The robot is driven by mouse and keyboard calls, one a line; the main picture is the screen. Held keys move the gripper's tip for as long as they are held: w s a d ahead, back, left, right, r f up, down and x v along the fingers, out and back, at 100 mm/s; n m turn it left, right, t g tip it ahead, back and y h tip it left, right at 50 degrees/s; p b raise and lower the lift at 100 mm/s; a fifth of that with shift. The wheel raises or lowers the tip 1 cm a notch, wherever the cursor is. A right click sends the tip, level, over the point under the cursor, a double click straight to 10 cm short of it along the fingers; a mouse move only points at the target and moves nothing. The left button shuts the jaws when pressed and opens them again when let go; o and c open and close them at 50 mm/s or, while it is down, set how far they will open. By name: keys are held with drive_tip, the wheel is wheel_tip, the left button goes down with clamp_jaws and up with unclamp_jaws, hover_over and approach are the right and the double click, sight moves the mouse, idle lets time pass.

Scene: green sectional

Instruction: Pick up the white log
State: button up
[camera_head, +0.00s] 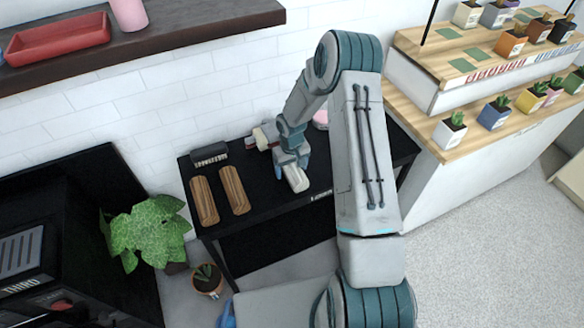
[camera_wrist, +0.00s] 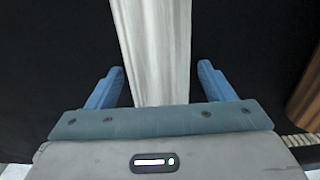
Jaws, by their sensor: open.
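The white log (camera_wrist: 158,45) lies lengthwise between my two fingers in the wrist view, with a gap on each side. Its near part passes under the palm edge. In the head view a pale end of the log (camera_head: 296,178) shows just below my gripper (camera_head: 291,161), on the black table (camera_head: 268,215). My gripper (camera_wrist: 161,75) is open, its blue fingers on either side of the log. My wrist hides part of the log in the head view.
Two brown ridged logs (camera_head: 204,201) and (camera_head: 235,190) lie to the left on the table, by a small dark sign (camera_head: 209,155). A pale object (camera_head: 263,137) and a pink one (camera_head: 321,119) sit behind my gripper. Potted plants (camera_head: 451,130) stand on the right stand.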

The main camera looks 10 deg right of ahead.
drive_tip(key=shift+f, duration=0.1)
drive_tip(key=c, duration=1)
drive_tip(key=shift+c, duration=1.2)
